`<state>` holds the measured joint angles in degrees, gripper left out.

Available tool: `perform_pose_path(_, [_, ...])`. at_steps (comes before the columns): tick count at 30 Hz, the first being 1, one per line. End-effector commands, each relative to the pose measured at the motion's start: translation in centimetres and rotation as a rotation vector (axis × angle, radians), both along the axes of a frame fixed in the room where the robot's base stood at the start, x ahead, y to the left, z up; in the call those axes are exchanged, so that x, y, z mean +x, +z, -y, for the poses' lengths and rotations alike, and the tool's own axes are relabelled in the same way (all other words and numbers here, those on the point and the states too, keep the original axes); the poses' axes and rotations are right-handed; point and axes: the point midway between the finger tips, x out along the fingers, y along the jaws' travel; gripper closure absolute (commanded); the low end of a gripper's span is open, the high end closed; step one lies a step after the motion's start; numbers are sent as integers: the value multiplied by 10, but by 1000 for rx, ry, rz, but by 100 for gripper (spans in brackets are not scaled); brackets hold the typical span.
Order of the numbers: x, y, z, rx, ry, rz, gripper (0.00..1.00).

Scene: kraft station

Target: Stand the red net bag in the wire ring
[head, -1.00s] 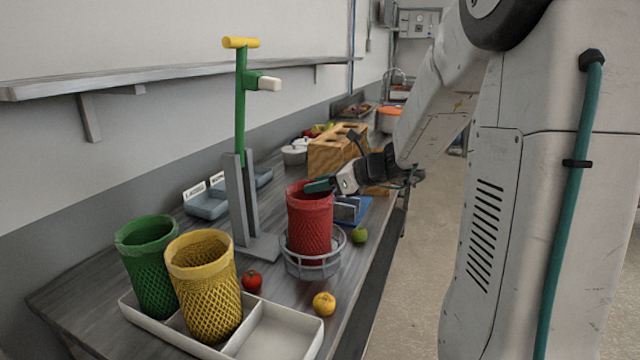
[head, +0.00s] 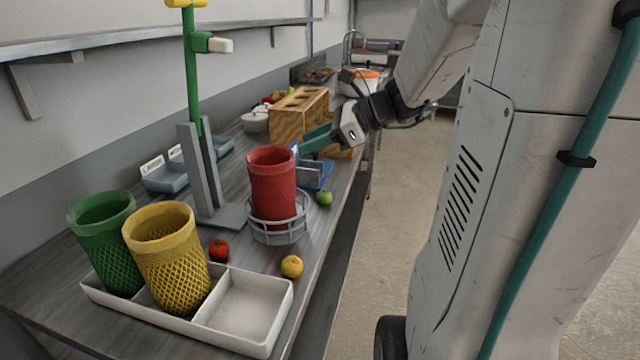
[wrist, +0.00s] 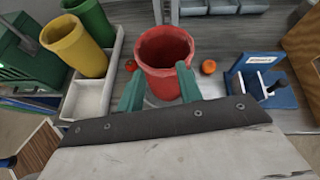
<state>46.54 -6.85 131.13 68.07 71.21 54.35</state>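The red net bag (head: 273,190) stands roughly upright inside the wire ring (head: 279,232), its open mouth up and its lower part behind the ring's bars. In the wrist view the red bag (wrist: 164,62) shows just beyond my fingers, with its mouth open and nothing visible in it. My gripper (head: 318,141) is behind and to the right of the bag in the head view, clear of it. In the wrist view its two green fingers (wrist: 158,88) are spread apart with nothing held between them.
A white tray (head: 250,304) holds a green net bag (head: 108,245) and a yellow one (head: 170,262); its right compartment is empty. A grey post stand (head: 210,180) is left of the ring. A tomato (head: 219,250), yellow fruit (head: 291,266) and green fruit (head: 324,198) lie nearby.

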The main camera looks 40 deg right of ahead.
Motion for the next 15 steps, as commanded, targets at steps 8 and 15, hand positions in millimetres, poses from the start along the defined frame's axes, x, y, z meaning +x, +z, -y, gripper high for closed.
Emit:
perform_pose_path(8, [-102,-24,-151,-697,924,143,64])
perform_pose_path(15, [-186,-44,-166,-1205,1678,346,64])
